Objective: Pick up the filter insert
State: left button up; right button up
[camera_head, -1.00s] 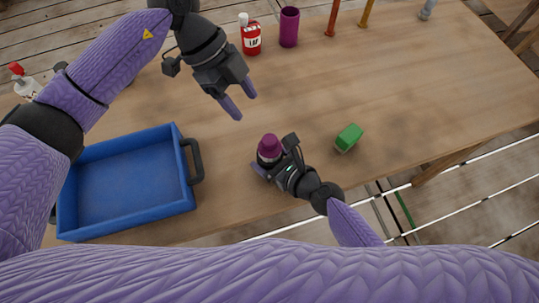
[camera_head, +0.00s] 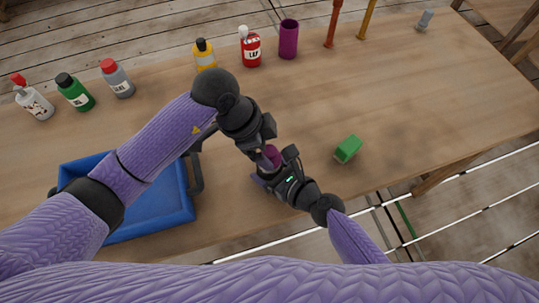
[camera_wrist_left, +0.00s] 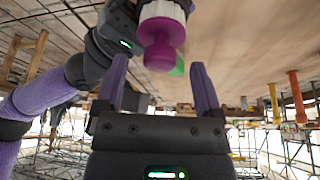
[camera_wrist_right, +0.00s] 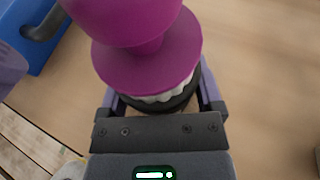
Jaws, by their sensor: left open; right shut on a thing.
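The purple knobbed piece, which I take to be the filter insert (camera_head: 272,156), stands on a white ridged part with a black base; these show in the right wrist view (camera_wrist_right: 148,68). My right gripper (camera_head: 276,170) is shut around the black base. My left gripper (camera_head: 262,143) is open and close above the purple piece, partly hiding it in the head view. In the left wrist view the purple knob (camera_wrist_left: 160,53) lies ahead between the spread fingers (camera_wrist_left: 158,72), with no clear contact.
A blue tray (camera_head: 187,203) stands at the left, partly behind my left arm. A green block (camera_head: 348,148) lies to the right. Several bottles, a purple cup (camera_head: 288,40) and two upright posts line the far edge. The table's right part is mostly clear.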

pick_arm(q)
jog(key=shift+x, duration=1.25)
grip_shut()
jog(key=shift+r, duration=0.15)
